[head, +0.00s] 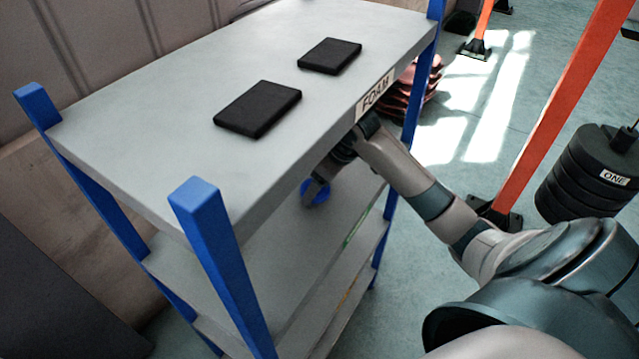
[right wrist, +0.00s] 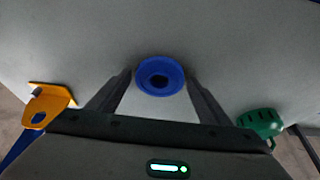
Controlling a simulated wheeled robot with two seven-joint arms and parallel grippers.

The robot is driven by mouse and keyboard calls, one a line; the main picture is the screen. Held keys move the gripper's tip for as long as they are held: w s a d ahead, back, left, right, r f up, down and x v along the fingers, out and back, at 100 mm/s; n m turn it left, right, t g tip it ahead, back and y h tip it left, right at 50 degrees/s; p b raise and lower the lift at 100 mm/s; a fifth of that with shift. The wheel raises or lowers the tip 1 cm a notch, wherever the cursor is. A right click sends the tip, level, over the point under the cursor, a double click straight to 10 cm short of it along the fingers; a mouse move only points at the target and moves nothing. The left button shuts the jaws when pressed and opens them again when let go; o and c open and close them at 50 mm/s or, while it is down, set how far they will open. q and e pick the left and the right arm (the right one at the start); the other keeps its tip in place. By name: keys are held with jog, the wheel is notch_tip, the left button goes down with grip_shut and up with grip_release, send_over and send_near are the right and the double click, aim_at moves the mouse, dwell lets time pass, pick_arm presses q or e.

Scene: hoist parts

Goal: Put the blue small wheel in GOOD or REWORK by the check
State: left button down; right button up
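The blue small wheel (right wrist: 160,77) is round with a dark centre hole. It shows in the right wrist view between the tips of my right gripper (right wrist: 160,74). The fingers are apart, one on each side of the wheel, with a thin gap; I see no clear contact. In the head view the wheel (head: 312,188) is partly hidden by my right gripper (head: 318,190), which reaches under the top board of the rack. My left gripper is not in view. No GOOD or REWORK place shows.
The grey rack (head: 150,150) has blue posts and lower shelves. Two black pads (head: 258,108) lie on its top, above a FOAM label (head: 375,92). An orange part (right wrist: 48,104) and a green part (right wrist: 262,124) flank my right gripper. Black weights (head: 590,175) stand at right.

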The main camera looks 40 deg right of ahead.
aim_at(325, 193)
jog(key=shift+o, duration=0.3)
jog(key=shift+r, duration=0.1)
jog(key=shift+s+d+r+b, duration=0.15)
jog(key=shift+s+r+b, duration=0.15)
jog(key=shift+r+b, duration=0.35)
jog(key=shift+s+d+r+b, duration=0.2)
jog(key=shift+s+r+b, duration=0.2)
jog(key=shift+r+b, duration=0.25)
jog(key=s+d+b, duration=0.1)
jog(key=s, duration=0.2)
jog(key=s+d+b, duration=0.1)
jog(key=s, duration=0.2)
jog(key=s+d+b, duration=0.1)
jog(key=s, duration=0.2)
jog(key=shift+s+d+f+b, duration=0.1)
jog(key=shift+d+b, duration=0.25)
jog(key=shift+s+d+r, duration=0.1)
jog(key=shift+s+d, duration=0.1)
jog(key=shift+s, duration=0.25)
jog(key=shift+s+d+r, duration=0.1)
jog(key=shift+s+d, duration=0.05)
jog(key=shift+s, duration=0.25)
